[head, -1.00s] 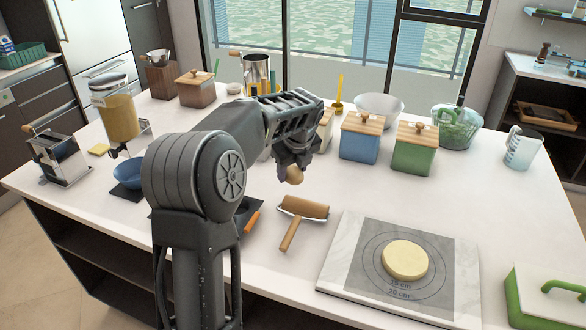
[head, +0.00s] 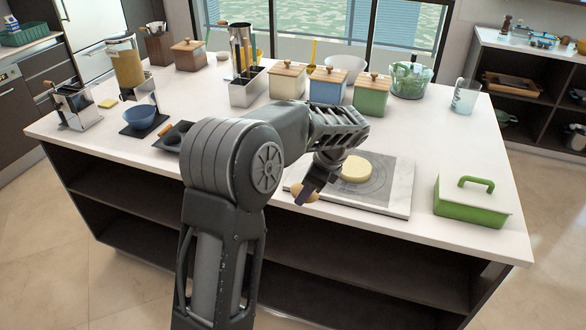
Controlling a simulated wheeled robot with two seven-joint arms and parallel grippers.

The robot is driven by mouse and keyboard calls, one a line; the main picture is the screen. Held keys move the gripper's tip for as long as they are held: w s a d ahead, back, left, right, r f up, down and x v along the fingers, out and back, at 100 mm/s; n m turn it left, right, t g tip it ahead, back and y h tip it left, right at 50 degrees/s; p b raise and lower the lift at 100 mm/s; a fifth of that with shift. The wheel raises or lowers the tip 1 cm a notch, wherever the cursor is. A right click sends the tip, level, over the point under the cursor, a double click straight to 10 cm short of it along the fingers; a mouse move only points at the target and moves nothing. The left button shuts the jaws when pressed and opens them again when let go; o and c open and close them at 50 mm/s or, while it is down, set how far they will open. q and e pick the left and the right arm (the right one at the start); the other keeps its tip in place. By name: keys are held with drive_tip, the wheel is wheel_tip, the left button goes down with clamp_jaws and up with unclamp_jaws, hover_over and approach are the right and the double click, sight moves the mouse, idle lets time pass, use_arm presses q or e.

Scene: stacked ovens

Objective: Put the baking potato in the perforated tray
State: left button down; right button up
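The baking potato (head: 297,189), small and light brown, is at the fingertips of my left gripper (head: 307,191). The gripper points down, and a dark finger partly covers the potato. It appears shut on the potato, which is seen in front of the near left edge of the marble board. I cannot make out a perforated tray for certain. A dark tray (head: 171,134) with round hollows lies on the counter, partly behind my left arm. My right gripper is not in view.
The marble board (head: 396,196) holds a pale dough disc (head: 356,168). A green lidded box (head: 473,204) stands at the counter's right. Canisters (head: 328,86) line the back. Open shelves (head: 380,262) and free floor (head: 535,285) lie in front.

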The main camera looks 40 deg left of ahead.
use_arm(q)
drive_tip(key=s+d+f+n, duration=0.1)
drive_tip(key=s+d+f, duration=0.1)
drive_tip(key=d, duration=0.8)
drive_tip(key=s+d+f+n+g, duration=0.1)
drive_tip(key=s+d+f+n, duration=0.1)
drive_tip(key=d, duration=0.7)
drive_tip(key=shift+s+d+f, duration=0.4)
drive_tip(key=shift+s+f, duration=0.25)
drive_tip(key=shift+s, duration=0.4)
